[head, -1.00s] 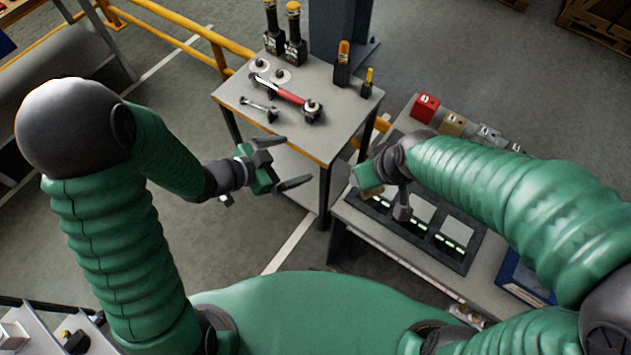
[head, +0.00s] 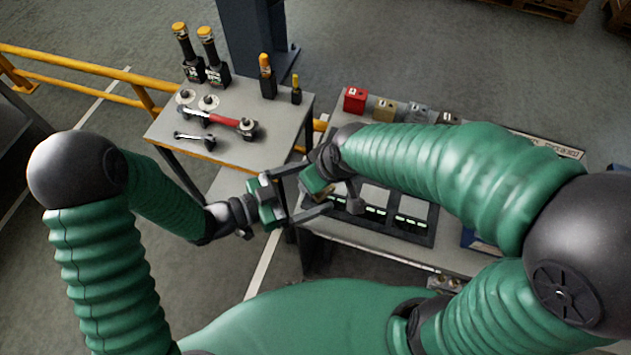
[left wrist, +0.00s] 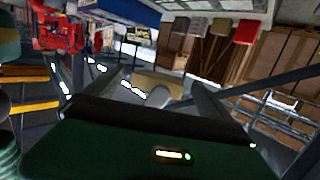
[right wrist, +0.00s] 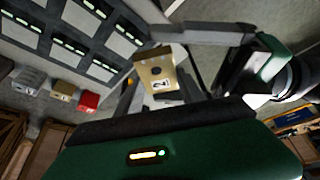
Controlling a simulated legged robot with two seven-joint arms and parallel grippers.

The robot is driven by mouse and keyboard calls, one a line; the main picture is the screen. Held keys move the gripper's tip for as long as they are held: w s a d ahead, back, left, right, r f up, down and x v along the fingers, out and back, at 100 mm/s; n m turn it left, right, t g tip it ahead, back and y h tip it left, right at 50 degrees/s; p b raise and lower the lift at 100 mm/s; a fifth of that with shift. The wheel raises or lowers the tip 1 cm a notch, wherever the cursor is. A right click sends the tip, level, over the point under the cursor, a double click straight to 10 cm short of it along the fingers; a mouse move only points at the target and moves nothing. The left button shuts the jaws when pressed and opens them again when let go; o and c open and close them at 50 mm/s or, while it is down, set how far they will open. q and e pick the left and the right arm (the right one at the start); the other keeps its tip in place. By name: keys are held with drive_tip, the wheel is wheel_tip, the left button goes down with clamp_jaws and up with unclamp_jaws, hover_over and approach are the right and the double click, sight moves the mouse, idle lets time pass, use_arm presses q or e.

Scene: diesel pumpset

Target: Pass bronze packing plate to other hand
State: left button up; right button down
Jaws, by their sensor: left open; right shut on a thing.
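The bronze packing plate (right wrist: 155,72) is a small tan block with a dark hole and a white number label. It is held in the jaws of my right gripper (right wrist: 158,95). In the left wrist view the plate (left wrist: 158,85) shows as a tan shape between the spread fingers of my left gripper (left wrist: 155,92). In the head view my left gripper (head: 314,188) is open, its fingers pointing right to either side of my right gripper (head: 327,190). Whether the left fingers touch the plate cannot be told. The right gripper mostly hides the plate in the head view.
A bench (head: 340,232) with a dark compartment tray (head: 425,238) lies below the right arm. Red (head: 355,99), tan (head: 384,109) and grey blocks stand along its back. A side table (head: 235,150) at left carries tools. A yellow rail (head: 75,62) runs behind it.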

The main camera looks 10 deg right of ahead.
use_arm(q)
drive_tip(key=shift+x, duration=1.05)
drive_tip(key=shift+a, duration=0.15)
drive_tip(key=c, duration=0.4)
clamp_jaws()
use_arm(e)
drive_tip(key=c, duration=0.6)
unclamp_jaws()
drive_tip(key=shift+c, duration=0.2)
